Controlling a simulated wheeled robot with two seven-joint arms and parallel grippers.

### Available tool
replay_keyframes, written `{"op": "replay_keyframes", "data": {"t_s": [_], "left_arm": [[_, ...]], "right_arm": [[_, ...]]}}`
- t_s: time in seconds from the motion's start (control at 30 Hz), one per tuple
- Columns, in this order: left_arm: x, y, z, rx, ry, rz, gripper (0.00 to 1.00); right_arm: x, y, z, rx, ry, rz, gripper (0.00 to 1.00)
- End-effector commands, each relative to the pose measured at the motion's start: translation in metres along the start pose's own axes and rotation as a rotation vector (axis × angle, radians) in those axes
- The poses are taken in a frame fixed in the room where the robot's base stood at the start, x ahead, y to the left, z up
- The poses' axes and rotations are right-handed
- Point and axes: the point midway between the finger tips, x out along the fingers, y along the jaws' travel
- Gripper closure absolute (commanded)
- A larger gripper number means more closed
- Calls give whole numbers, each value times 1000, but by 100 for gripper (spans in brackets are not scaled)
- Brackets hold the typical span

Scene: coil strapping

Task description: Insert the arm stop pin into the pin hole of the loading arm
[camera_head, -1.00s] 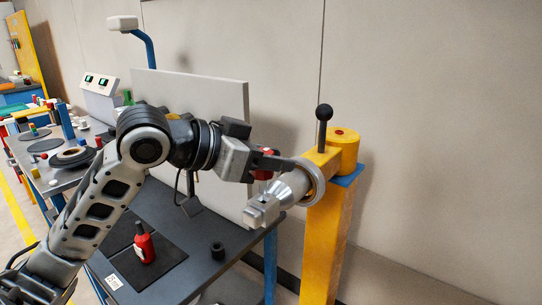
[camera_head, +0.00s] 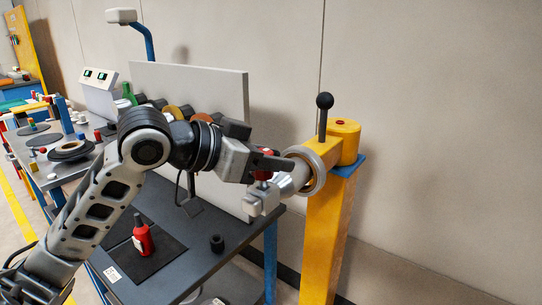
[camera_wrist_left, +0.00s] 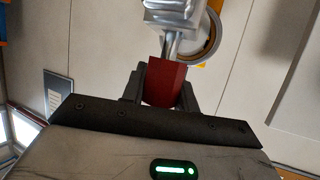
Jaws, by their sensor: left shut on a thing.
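My left gripper (camera_head: 268,166) is shut on the red grip of the arm stop pin (camera_head: 263,176), just above the silver end block (camera_head: 262,203) of the loading arm (camera_head: 294,180). In the left wrist view the red grip (camera_wrist_left: 166,84) sits between the two dark fingers. The pin's bare metal shaft (camera_wrist_left: 172,46) runs from it toward the silver block (camera_wrist_left: 168,10). The pin hole is hidden, so I cannot tell whether the tip is in it. The arm extends from a yellow post (camera_head: 325,235). My right gripper is not in view.
A black-knobbed lever (camera_head: 324,102) stands up beside the arm's ring collar. A grey upright panel (camera_head: 205,85) rises behind my left arm. The dark bench (camera_head: 190,275) holds a red bottle (camera_head: 143,241) and a small black ring (camera_head: 217,244).

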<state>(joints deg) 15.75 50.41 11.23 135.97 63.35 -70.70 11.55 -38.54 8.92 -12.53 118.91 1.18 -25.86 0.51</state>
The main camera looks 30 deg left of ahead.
Motion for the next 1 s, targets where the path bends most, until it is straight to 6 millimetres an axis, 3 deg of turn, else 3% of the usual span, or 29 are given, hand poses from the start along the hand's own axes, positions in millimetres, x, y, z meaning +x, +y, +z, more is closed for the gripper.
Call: {"op": "replay_keyframes", "data": {"t_s": [0.83, 0.87, 0.9, 0.93, 1.0], "left_arm": [[10, 0, 24, 0, -1, 0, 100], [10, 0, 23, 0, -1, 0, 62], [10, 0, 23, 0, -2, 0, 51], [10, 0, 23, 0, -3, -1, 45], [10, 0, 24, -1, -4, -1, 45]], "right_arm": [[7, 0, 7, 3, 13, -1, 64], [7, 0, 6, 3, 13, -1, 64], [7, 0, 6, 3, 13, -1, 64], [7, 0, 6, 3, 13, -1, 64], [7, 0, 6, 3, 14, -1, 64]]}}
